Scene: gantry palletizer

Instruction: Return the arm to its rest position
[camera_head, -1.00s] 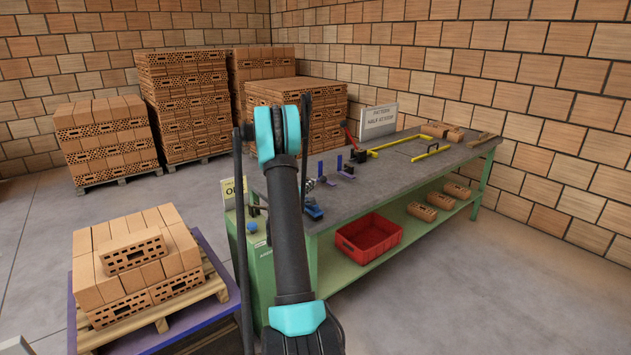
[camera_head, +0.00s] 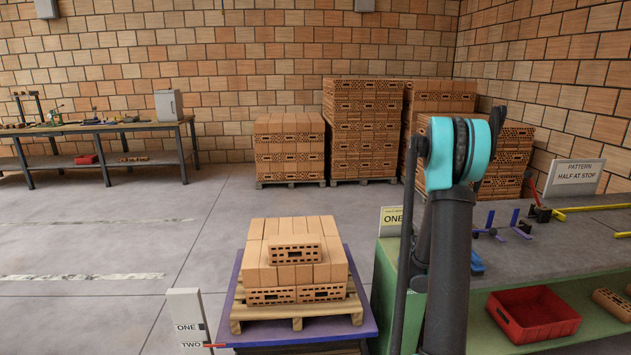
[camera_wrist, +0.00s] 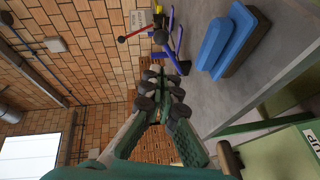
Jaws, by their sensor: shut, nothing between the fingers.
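My arm stands raised at the right of the head view, with a turquoise joint at its top. My gripper (camera_wrist: 160,98) shows in the wrist view, its fingers drawn together with nothing between them. It is hidden behind the arm in the head view. In the wrist view, a blue block (camera_wrist: 212,45) on the grey workbench (camera_wrist: 262,75) lies to the right of the fingers, apart from them.
A pallet of bricks (camera_head: 292,260) stands on a purple platform (camera_head: 368,325) left of my arm. A red crate (camera_head: 535,315) sits on the bench's lower shelf. Brick stacks (camera_head: 362,130) stand at the back. A second bench (camera_head: 100,127) is far left. Open floor lies between.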

